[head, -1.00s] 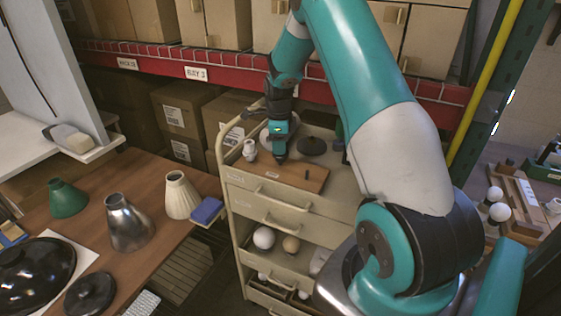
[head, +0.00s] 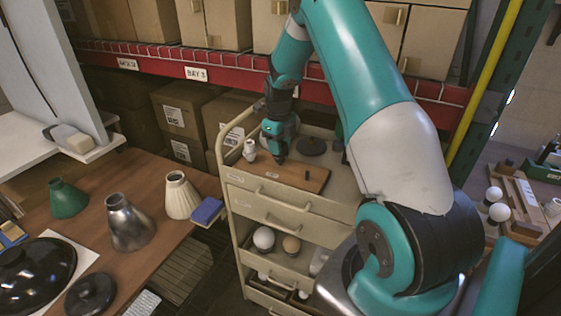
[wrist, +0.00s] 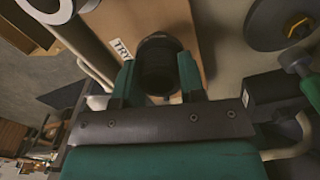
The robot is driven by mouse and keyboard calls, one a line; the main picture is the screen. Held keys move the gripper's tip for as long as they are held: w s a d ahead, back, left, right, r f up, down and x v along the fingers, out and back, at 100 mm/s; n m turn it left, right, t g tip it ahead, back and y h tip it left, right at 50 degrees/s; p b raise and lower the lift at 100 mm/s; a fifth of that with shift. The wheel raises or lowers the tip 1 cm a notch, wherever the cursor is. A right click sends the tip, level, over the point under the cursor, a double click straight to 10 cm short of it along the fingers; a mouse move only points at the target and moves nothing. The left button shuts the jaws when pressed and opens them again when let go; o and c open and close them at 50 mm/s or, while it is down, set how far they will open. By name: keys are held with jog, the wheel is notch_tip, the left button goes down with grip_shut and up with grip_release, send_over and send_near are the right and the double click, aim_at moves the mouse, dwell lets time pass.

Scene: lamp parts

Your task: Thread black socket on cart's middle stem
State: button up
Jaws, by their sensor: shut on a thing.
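My gripper (head: 279,157) is over the wooden board (head: 318,180) on top of the cart (head: 232,200). In the wrist view its two green fingers (wrist: 160,85) are shut on the black socket (wrist: 158,52), a dark hollow cylinder seen from its open end. In the head view, a short dark stem (head: 306,174) stands bare on the board to the right of the gripper. A white socket (head: 250,151) stands to the left. The middle stem is hidden by the gripper and socket. I cannot tell whether the socket touches it.
A dark disc (head: 312,146) lies on the cart behind the board. The cart's rail (head: 236,124) rises at the left. Lampshades, including a silver one (head: 128,222), stand on the wooden table (head: 165,232) at the left. Red shelving with boxes is behind.

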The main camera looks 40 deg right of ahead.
jog(key=shift+s+a+f, duration=0.1)
jog(key=shift+s+f, duration=0.1)
jog(key=shift+f, duration=0.15)
jog(key=shift+m, duration=1.4)
jog(key=o, duration=0.8)
jog(key=shift+o, duration=0.5)
jog(key=shift+w+r, duration=0.1)
